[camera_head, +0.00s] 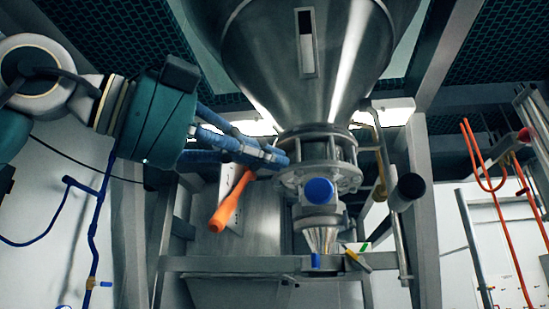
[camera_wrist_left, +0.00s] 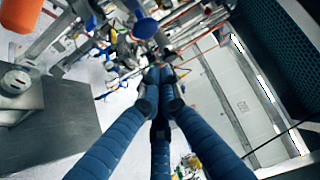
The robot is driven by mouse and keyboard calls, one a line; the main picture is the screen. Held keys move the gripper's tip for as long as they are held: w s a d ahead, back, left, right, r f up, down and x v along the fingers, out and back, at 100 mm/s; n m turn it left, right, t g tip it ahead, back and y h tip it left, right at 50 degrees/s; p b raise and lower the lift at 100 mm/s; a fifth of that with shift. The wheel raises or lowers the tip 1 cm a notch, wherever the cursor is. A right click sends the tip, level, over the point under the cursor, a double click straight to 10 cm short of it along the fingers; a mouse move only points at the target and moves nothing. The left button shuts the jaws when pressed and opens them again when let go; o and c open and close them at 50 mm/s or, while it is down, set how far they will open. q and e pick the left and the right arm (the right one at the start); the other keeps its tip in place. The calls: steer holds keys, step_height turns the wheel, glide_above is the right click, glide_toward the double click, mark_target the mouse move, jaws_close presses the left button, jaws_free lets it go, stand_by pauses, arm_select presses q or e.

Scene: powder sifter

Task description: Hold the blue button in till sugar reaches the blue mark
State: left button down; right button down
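The blue button (camera_head: 319,190) is a round blue disc on the front of the steel outlet under the hopper (camera_head: 340,75). A blue disc that looks like it also shows in the left wrist view (camera_wrist_left: 145,27). My left gripper (camera_head: 284,160) has blue fingers that point right, toward the outlet. Its tips look up and left of the button and apart from it. In the left wrist view the fingertips (camera_wrist_left: 160,77) are drawn together with nothing seen between them. A small blue mark (camera_head: 315,260) shows below the ribbed clear cone (camera_head: 320,238). I cannot make out the sugar level. My right gripper is not seen.
An orange handle (camera_head: 232,200) hangs left of the outlet, below my left fingers. A dark round-ended bar (camera_head: 408,190) stands out at the right. A grey frame beam (camera_head: 230,264) runs below. Orange hoses (camera_head: 500,215) hang at far right.

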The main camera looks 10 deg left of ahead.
mark_target(312, 181)
arm_select(q)
steer(key=w+d+p, duration=0.1)
steer(key=w, duration=0.2)
steer(key=w+d+p, duration=0.2)
steer(key=w, duration=0.1)
steer(key=w+d+p, duration=0.2)
steer(key=w, duration=0.1)
steer(key=shift+w+d, duration=0.25)
steer(key=shift+w, duration=0.1)
steer(key=shift+d, duration=0.1)
